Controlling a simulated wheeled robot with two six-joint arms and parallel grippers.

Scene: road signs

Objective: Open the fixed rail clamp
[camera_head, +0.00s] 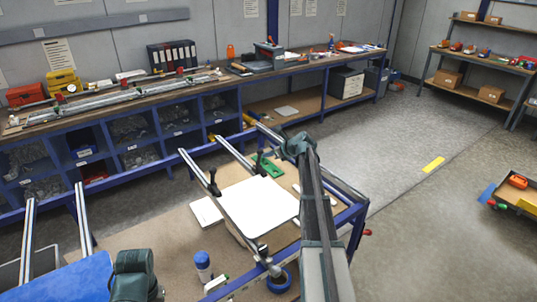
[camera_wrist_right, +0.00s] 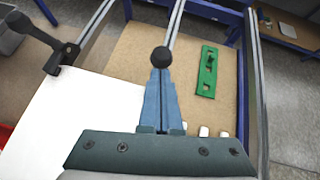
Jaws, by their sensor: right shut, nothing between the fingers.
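Two rail clamps with black levers stand by the metal rails around a white panel (camera_head: 258,205). The left clamp (camera_head: 213,184) also shows in the right wrist view (camera_wrist_right: 62,52), at the panel's corner. The far clamp (camera_head: 259,163) stands near a green plate (camera_head: 271,168). In the right wrist view a black ball knob (camera_wrist_right: 163,57) shows just past the blue fingertips of my right gripper (camera_wrist_right: 162,73). Those fingers are shut and empty; whether they touch the knob I cannot tell. The knob's lever is hidden behind them. I cannot tell which clamp is the fixed one.
The brown bench (camera_head: 165,237) has a blue frame. A long workbench (camera_head: 108,98) with long rails runs along the wall. The grey floor at right is mostly clear.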

